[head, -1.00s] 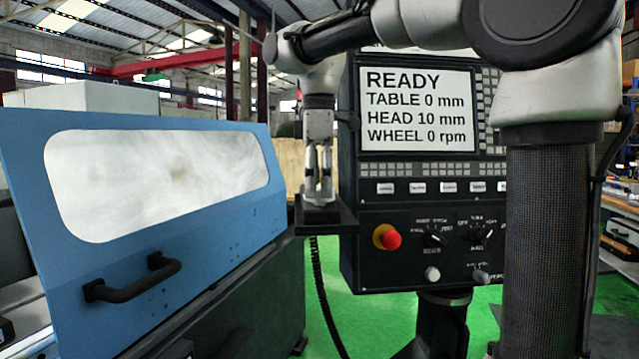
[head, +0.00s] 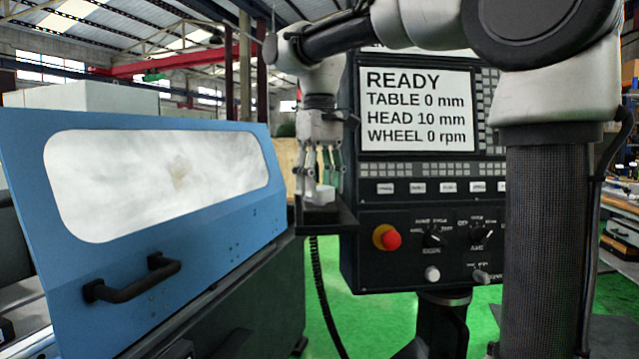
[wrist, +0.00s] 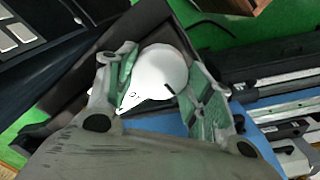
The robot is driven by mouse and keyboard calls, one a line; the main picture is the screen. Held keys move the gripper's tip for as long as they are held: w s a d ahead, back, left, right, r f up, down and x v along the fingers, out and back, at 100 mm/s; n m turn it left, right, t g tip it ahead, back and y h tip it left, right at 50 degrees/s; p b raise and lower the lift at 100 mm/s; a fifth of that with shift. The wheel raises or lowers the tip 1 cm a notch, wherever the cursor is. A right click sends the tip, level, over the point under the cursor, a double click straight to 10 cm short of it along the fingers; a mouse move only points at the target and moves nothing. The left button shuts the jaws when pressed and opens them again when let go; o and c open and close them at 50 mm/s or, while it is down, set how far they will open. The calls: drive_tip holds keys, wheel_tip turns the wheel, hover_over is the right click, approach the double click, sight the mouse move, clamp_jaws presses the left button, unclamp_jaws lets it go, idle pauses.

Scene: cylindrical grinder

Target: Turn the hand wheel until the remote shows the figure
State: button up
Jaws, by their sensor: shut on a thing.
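The hand wheel (wrist: 165,70) is a smooth white disc with a small dark mark on its edge in the wrist view. Beside it is a white pointed part with small dark figures (wrist: 135,97), too small to read surely; I cannot tell whether this is the remote's display. In the head view a small white piece (head: 322,194) shows on the dark shelf at the side of the control panel. My gripper (head: 322,181) points straight down there. In the wrist view its green-padded fingers (wrist: 160,85) are shut on the wheel from both sides.
The panel's screen (head: 416,109) reads READY, TABLE 0 mm, HEAD 10 mm, WHEEL 0 rpm. Below it are a red button (head: 390,239) and knobs. The dark shelf (head: 338,221) juts left toward the blue machine guard (head: 200,235) with its black handle (head: 132,279).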

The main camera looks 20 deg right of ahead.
sight(320, 187)
drive_tip(key=shift+m, duration=0.3)
idle(0.4)
drive_tip(key=o, duration=1)
drive_tip(key=shift+o, duration=0.2)
wheel_tip(320, 187, up, 12)
idle(1.3)
